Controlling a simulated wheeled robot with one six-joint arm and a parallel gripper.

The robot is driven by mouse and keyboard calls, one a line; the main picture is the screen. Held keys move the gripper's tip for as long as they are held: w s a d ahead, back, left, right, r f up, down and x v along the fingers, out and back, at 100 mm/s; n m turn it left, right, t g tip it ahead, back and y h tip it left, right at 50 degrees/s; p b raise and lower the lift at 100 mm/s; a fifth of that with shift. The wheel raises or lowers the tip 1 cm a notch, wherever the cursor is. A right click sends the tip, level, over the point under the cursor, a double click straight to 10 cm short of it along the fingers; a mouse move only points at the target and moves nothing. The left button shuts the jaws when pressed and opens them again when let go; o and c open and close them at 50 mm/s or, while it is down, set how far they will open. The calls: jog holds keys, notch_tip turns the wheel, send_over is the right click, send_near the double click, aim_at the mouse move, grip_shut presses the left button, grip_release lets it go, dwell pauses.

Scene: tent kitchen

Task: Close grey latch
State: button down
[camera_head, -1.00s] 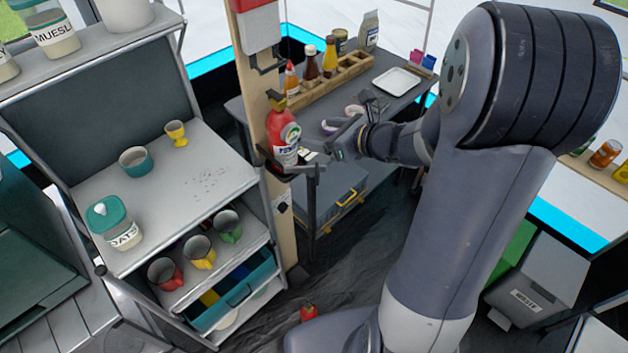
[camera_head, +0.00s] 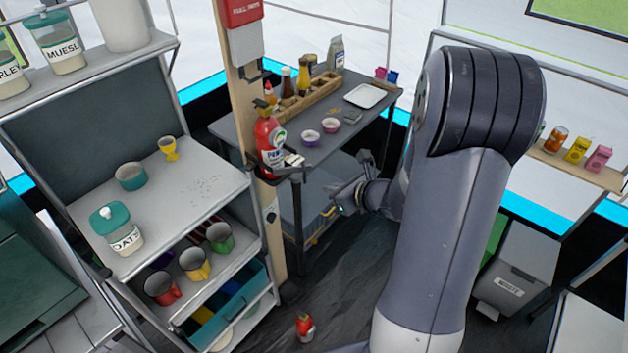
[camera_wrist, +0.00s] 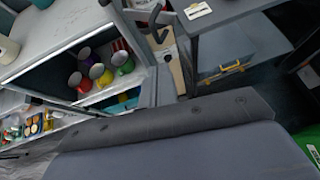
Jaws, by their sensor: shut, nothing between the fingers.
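A grey case (camera_head: 299,206) with a yellow handle sits below the dark table (camera_head: 228,122) in the head view, partly behind a table leg. In the wrist view the grey case (camera_wrist: 222,48) and its yellow handle (camera_wrist: 222,72) show at the upper right. I cannot make out a grey latch for certain in either view. My gripper (camera_head: 340,199) is shut and empty in the head view. It appears just right of the case, below the tabletop's front edge. Contact with the case cannot be told.
A red bottle (camera_head: 268,143) sits in a holder on the wooden post (camera_head: 232,50). A shelf unit (camera_head: 200,185) with mugs stands at left. A small red object (camera_head: 305,327) lies on the dark floor. A grey waste bin (camera_head: 512,280) stands at right.

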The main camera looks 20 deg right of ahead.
jog(key=w+a+f+p, duration=0.1)
jog(key=w+a, duration=0.2)
jog(key=w, duration=0.2)
jog(key=shift+w+f+p, duration=0.3)
jog(key=shift+w+f, duration=0.05)
jog(key=shift+w, duration=0.05)
jog(key=shift+w, duration=0.1)
